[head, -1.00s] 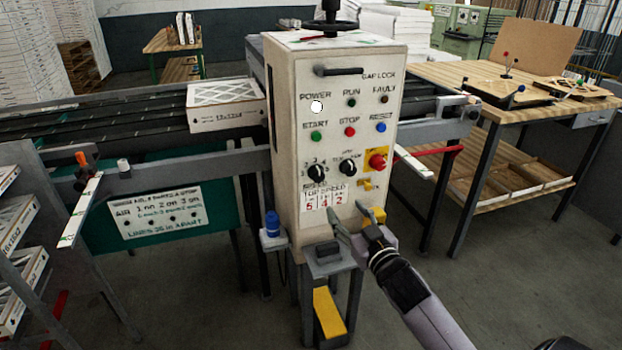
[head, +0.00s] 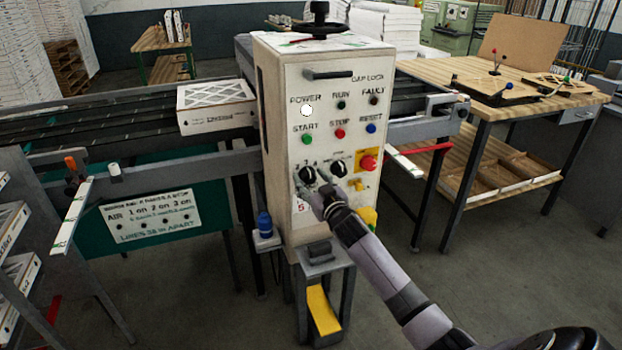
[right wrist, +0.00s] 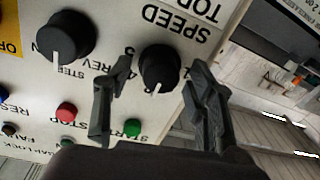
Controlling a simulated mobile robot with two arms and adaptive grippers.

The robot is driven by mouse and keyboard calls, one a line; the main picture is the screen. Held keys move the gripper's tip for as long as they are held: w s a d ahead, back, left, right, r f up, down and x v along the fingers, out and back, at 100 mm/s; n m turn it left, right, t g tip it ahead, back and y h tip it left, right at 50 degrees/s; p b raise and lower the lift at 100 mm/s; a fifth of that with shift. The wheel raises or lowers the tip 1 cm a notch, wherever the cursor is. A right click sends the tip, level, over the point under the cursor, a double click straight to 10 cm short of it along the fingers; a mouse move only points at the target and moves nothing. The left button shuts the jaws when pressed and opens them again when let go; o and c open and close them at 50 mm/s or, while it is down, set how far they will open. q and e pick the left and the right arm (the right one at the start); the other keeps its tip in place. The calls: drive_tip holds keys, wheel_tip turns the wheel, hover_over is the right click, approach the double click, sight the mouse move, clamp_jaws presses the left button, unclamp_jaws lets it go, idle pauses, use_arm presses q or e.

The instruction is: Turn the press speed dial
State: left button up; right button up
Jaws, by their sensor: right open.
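The speed dial (head: 307,175) is a black knob with a white pointer line, low on the left of the press's cream control panel (head: 290,110). It also shows in the right wrist view (right wrist: 159,68), where the panel is upside down and the word SPEED is beside it. My right gripper (head: 318,185) is open in front of the panel, at the dial. In the right wrist view its two fingers (right wrist: 155,85) are on either side of the dial, apart from it as far as I can tell. My left gripper is not in view.
A second black knob (head: 338,168) is close to the right of the dial, with a red button (head: 368,163) on yellow beyond it. Start (head: 307,139), stop (head: 340,133) and reset (head: 371,128) buttons are above. A boxed filter (head: 215,105) lies on the conveyor at left.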

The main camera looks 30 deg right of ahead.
drive_tip(key=shift+w, duration=0.2)
drive_tip(key=shift+c, duration=0.3)
drive_tip(key=c, duration=1)
